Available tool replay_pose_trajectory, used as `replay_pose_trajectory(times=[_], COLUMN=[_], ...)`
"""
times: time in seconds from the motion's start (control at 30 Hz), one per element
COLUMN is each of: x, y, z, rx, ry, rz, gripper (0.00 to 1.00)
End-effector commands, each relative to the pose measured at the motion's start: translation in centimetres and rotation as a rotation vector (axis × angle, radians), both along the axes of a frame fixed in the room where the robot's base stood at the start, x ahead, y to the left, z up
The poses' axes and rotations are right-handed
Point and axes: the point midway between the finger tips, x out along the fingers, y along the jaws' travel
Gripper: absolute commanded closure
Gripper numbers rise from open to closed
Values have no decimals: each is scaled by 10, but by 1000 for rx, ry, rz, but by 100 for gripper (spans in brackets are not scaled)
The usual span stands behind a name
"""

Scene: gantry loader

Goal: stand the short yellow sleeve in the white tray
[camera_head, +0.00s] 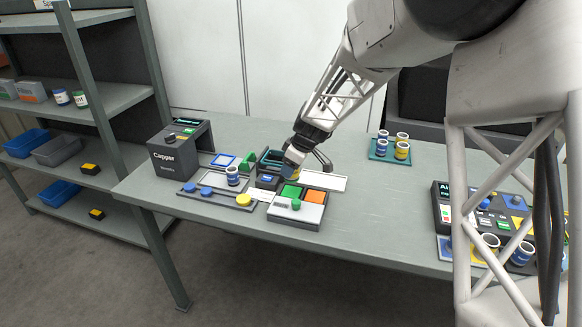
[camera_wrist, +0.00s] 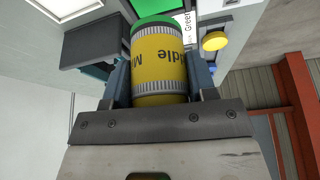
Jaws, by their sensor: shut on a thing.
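My gripper (camera_head: 289,168) is shut on a yellow sleeve with pale ribbed bands, held above the table among the stations; only a sliver of the sleeve shows in the head view. In the wrist view the yellow sleeve (camera_wrist: 160,62) sits between the two blue-grey fingers (camera_wrist: 160,82), its printed lettering upside down. A green surface shows at its far end. The white tray (camera_head: 328,182) lies flat on the table just right of my gripper and looks empty; part of it is hidden behind the green-and-orange station.
A teal tray (camera_head: 379,154) with several sleeves stands at the back right. The Capper box (camera_head: 172,160) is at left. Table between is clear.

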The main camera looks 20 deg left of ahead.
Motion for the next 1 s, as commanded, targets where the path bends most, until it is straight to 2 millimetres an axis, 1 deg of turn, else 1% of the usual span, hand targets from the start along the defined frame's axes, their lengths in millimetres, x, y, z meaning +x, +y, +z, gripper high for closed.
replay_pose_trajectory(times=[0.17,0.27,0.6,0.7,0.83,1.0], x=[10,23,88,102,111,113], y=[-2,-5,-24,-28,-32,-32], z=[0,-1,-6,-7,-8,-8], rx=[0,1,1,1,1,0], ry=[-1,0,-1,-1,-1,0], rz=[-1,-1,-3,0,0,0], gripper=[81,81,81,81,81,81])
